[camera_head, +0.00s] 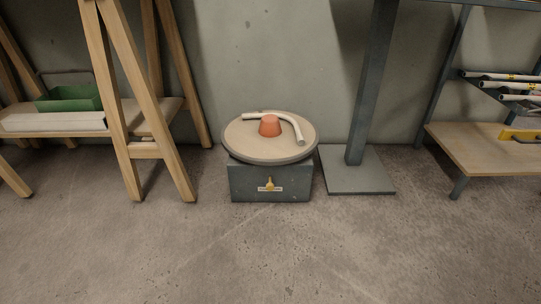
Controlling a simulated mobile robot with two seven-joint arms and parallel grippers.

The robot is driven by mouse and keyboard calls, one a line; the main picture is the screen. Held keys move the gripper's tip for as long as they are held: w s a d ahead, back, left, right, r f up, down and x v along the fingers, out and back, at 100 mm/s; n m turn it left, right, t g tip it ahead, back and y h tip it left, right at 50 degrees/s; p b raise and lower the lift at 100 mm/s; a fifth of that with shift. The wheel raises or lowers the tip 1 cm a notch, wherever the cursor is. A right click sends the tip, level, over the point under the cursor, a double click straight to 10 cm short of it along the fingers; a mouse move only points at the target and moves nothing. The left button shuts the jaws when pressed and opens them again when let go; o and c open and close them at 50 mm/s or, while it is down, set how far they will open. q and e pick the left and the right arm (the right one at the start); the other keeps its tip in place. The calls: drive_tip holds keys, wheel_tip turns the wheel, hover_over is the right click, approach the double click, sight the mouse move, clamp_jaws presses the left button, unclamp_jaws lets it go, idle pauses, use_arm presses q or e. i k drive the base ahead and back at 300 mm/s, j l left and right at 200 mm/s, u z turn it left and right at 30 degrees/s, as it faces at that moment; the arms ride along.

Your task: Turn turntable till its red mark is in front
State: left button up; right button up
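The round beige turntable (245,143) with a grey rim sits on a dark grey box (240,185) on the floor, near the wall. An orange-red blunt cone (270,126) stands near the middle of its top. A white bent pipe (294,124) lies on the top behind the cone and curves down along its right side. A small yellow pointer-like piece (269,185) on a pale plate is on the front face of the box. No separate red mark can be made out on the visible rim. Neither of my grippers is in view.
A wooden trestle rack (150,110) with a green bin (70,98) stands to the left. A grey post on a flat base plate (358,180) stands close on the right. Further right is a low wooden shelf (480,155) below several white pipes (505,86). The floor in front is clear.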

sight(269, 140)
drive_tip(key=i+l+u, duration=0.1)
drive_tip(key=i+u, duration=0.25)
drive_tip(key=i, duration=0.25)
drive_tip(key=i+l+u, duration=0.35)
drive_tip(key=i, duration=0.25)
drive_tip(key=i+l+u, duration=0.35)
drive_tip(key=i, duration=0.2)
